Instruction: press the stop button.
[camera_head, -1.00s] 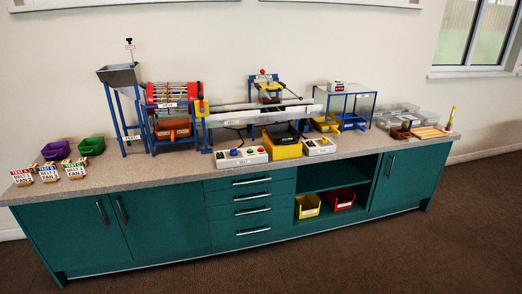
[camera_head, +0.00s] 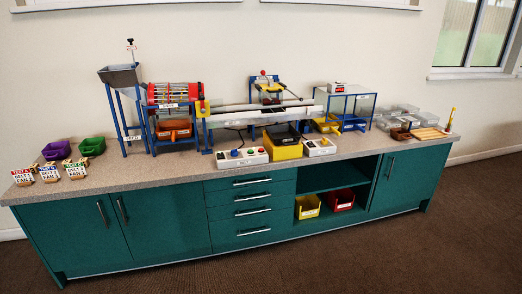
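A white control box (camera_head: 241,157) labelled BELT stands at the front middle edge of the counter, with small coloured buttons or knobs on its sloped top. A second, smaller white box (camera_head: 320,147) with small controls stands to its right, past a yellow bin. The controls are too small for me to tell for certain which one is the stop button. Neither of my grippers is in view, and nothing touches either box.
The counter (camera_head: 150,167) also bears a hopper (camera_head: 120,75), a red drum (camera_head: 175,94), a long conveyor (camera_head: 262,114), a yellow bin (camera_head: 284,152), clear trays (camera_head: 398,118), and purple (camera_head: 56,151) and green (camera_head: 92,146) bins. The brown floor in front is clear.

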